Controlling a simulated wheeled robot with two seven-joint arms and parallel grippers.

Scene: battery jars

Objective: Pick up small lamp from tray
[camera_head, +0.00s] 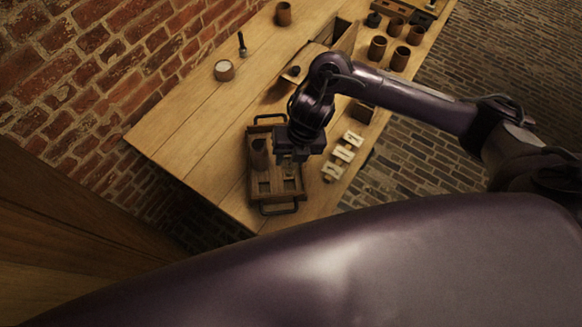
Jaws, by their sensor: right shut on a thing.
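A wooden tray (253,186) with dark metal handles lies on the table near its front end. A brown jar (259,154) stands in the left part of the tray, and square recesses show in its near part. My right gripper (291,160) points down over the right side of the tray. It is shut on a small pale thing between its fingers, which looks like the small lamp; the gripper hides most of it. I cannot tell whether it still touches the tray. My left gripper is not in view.
Several small white pieces (343,153) lie right of the tray by the table edge. Several brown jars (377,49) stand at the back right. A pale-topped jar (224,70) and a dark upright tool (242,45) stand back left.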

